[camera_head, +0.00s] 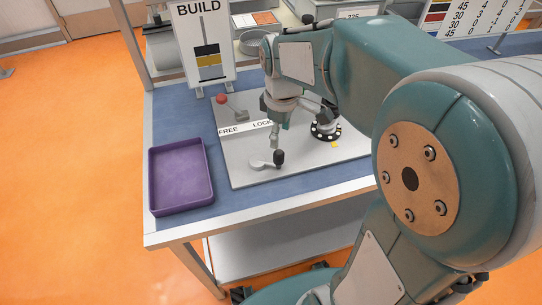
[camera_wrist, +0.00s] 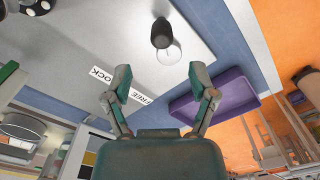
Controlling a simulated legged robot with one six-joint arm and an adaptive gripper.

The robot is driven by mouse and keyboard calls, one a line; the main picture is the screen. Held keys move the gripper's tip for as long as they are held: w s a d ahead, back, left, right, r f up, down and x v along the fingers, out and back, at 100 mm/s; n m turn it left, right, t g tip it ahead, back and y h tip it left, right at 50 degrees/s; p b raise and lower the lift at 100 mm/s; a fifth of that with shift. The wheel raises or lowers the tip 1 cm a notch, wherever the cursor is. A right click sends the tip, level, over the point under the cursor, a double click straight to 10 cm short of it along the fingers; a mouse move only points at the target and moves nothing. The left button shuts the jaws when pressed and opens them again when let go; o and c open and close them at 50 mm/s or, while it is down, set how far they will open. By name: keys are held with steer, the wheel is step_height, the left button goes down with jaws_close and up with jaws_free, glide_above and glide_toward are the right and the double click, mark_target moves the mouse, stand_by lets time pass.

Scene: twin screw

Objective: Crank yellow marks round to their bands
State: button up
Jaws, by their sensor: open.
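A crank with a black knob (camera_head: 279,157) and a pale grey arm (camera_head: 258,164) sits near the front of the grey plate (camera_head: 240,178). The knob also shows at the top of the wrist view (camera_wrist: 161,34). A black dial with white dots (camera_head: 326,131) stands further right, with a small yellow mark (camera_head: 334,145) beside its front. My gripper (camera_head: 276,142) hangs over the plate, just above and behind the knob in the head view. In the wrist view its fingers (camera_wrist: 160,76) are spread, with nothing between them. My arm hides the plate's right part.
A red-knobbed lever (camera_head: 222,99) stands by the FREE and LOCK label (camera_head: 245,128). A purple tray (camera_head: 182,207) lies left of the plate, apparently empty. A BUILD board (camera_head: 202,45) with black, yellow and grey bands stands at the back left. Blue tabletop shows between tray and board.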

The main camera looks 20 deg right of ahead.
mark_target(279, 160)
step_height(279, 160, down, 10)
steer(key=shift+a+r, duration=0.1)
steer(key=shift+a, duration=0.05)
stand_by(0.3)
jaws_close()
